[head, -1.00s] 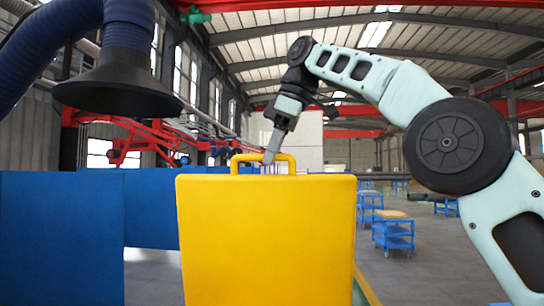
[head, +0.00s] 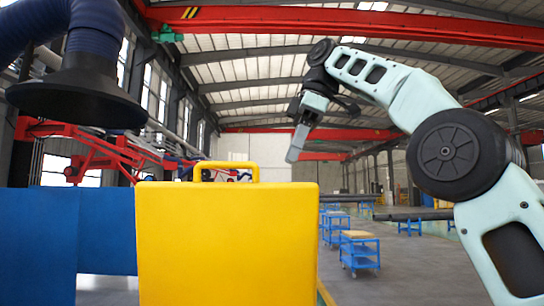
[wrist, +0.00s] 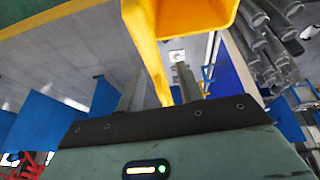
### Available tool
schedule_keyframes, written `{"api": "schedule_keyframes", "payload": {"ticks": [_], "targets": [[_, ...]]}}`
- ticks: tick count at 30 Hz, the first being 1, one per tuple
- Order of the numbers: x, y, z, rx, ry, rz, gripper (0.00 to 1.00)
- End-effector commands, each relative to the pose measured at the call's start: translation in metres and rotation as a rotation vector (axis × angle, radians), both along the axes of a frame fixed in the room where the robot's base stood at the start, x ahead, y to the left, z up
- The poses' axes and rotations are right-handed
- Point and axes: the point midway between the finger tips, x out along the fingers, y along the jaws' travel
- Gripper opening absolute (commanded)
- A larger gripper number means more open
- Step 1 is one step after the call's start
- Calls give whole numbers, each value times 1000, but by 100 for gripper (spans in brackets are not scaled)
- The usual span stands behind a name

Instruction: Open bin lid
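The yellow bin (head: 228,245) shows in the head view as a broad upright yellow panel with a yellow handle (head: 227,167) along its top edge. Whether this panel is the lid or a bin wall I cannot tell. My gripper (head: 293,156) hangs tilted down above the panel's right end, to the right of the handle and apart from it. In the wrist view my gripper (wrist: 160,72) has its two fingers spread, with a yellow strip (wrist: 151,55) seen between them, apparently beyond them.
A blue panel (head: 105,235) stands left of the bin. A dark suction hood (head: 77,92) hangs at upper left. Blue carts (head: 359,253) stand on open floor to the right. Grey pipes (wrist: 268,45) lie at upper right in the wrist view.

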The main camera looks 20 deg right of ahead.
Motion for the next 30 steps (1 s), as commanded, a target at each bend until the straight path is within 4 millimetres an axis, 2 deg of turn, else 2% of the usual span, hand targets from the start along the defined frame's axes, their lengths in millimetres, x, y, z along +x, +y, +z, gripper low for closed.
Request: {"api": "schedule_keyframes", "payload": {"ticks": [4, 12, 13, 16, 17, 20, 23, 29, 30], "targets": [[-4, -8, 0, 0, 0, -1, 36], [-5, -9, 0, 0, 0, 0, 36], [-5, -9, 0, 0, 0, 0, 33], [-5, -7, -2, -6, 1, -15, 6], [-6, -6, -4, -12, 2, -28, 0], [-7, 3, -16, -55, 8, -127, 0], [-9, 16, -32, -122, -8, -302, 0], [-16, 39, -50, -214, -153, -691, 0], [-18, 44, -59, -218, -199, -764, 0]]}}
